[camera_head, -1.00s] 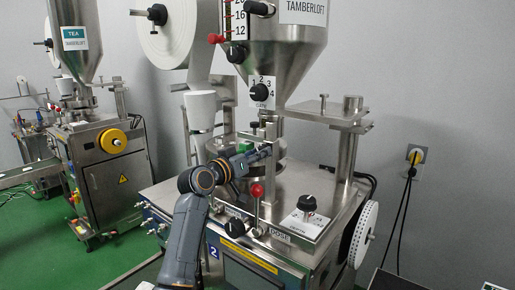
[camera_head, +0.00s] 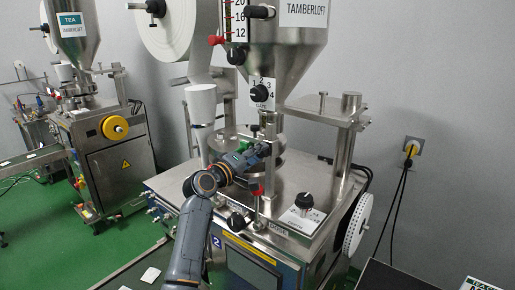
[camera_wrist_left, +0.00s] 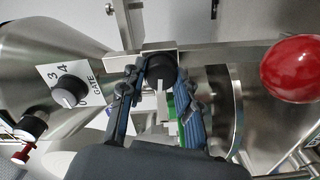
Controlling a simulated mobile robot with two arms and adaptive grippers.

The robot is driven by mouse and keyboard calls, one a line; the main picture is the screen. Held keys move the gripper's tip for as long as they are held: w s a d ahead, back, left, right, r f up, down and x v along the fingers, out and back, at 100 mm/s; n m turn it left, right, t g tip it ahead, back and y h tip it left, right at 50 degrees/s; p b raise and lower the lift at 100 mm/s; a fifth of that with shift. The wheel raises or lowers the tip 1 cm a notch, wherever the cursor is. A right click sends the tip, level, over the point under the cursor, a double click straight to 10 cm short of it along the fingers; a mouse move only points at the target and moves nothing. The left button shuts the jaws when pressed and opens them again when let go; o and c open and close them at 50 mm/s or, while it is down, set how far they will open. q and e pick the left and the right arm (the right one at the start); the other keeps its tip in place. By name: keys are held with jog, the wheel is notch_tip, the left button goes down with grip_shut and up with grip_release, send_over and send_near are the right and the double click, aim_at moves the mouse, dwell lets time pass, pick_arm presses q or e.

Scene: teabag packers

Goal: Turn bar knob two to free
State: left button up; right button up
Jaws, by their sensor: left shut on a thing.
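The bar knob, a black round knob with a pale bar (camera_wrist_left: 160,66), sits between my left gripper's fingers in the left wrist view. My left gripper (camera_wrist_left: 160,76) is shut on this knob, with one blue-grey finger on each side. In the head view my left gripper (camera_head: 262,150) reaches into the machine below the hopper, beside an upright steel post. The knob is largely hidden there, and I cannot read its label or setting. My right gripper is not in view.
The gate dial (camera_head: 260,93) is above my left gripper. A red ball handle (camera_wrist_left: 291,69) is close to the right in the wrist view. Another black dial (camera_head: 304,201) stands on the machine top. The steel hopper (camera_head: 275,50) overhangs the work area.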

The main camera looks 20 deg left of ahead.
pick_arm(q)
jog(key=shift+r+n+p, duration=0.1)
jog(key=shift+n+p, duration=0.35)
jog(key=shift+n, duration=0.25)
jog(key=o, duration=1.1)
jog(key=shift+o, duration=0.2)
jog(key=v, duration=1.2)
